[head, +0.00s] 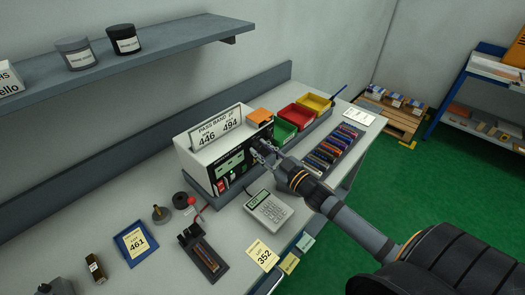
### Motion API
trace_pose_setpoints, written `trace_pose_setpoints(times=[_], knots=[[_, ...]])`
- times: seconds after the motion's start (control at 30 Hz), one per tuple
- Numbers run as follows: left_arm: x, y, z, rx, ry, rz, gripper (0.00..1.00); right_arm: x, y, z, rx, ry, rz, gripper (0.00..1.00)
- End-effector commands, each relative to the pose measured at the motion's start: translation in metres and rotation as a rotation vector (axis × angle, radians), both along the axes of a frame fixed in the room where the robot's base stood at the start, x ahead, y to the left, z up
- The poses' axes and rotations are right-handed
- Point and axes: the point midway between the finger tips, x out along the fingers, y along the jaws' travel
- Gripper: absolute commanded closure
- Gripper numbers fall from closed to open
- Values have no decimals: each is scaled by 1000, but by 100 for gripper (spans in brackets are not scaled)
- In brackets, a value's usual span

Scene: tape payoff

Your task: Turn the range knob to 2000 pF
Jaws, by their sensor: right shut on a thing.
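The meter (202,158) is a box with a white top and a black front panel, standing on the bench against the back. A sign reading "PASS BAND pF 446 494" (217,127) stands on its top. My right gripper (261,150) is at the right part of the front panel, shut on the range knob. The gripper hides the knob, so its pointer and scale cannot be read. A small green display (231,163) and coloured terminals show on the panel to the left of the gripper. My left gripper is not in view.
Green, red and yellow bins (314,103) and a rack of coloured pieces (335,148) lie right of the meter. A calculator (269,209), a blue tray marked 461 (134,243) and a dark fixture (203,253) lie in front. A shelf (120,62) overhangs the left.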

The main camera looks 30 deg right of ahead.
Motion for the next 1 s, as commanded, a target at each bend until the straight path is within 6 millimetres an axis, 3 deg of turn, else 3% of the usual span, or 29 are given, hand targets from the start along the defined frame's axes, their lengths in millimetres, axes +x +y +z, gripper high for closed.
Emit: trace_pose_setpoints(times=[0.5,1.0], knots=[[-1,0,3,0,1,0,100,0,-1,-2,-319,-108,-2,100],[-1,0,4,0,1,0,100,0,-1,-3,-385,-131,-1,100]])
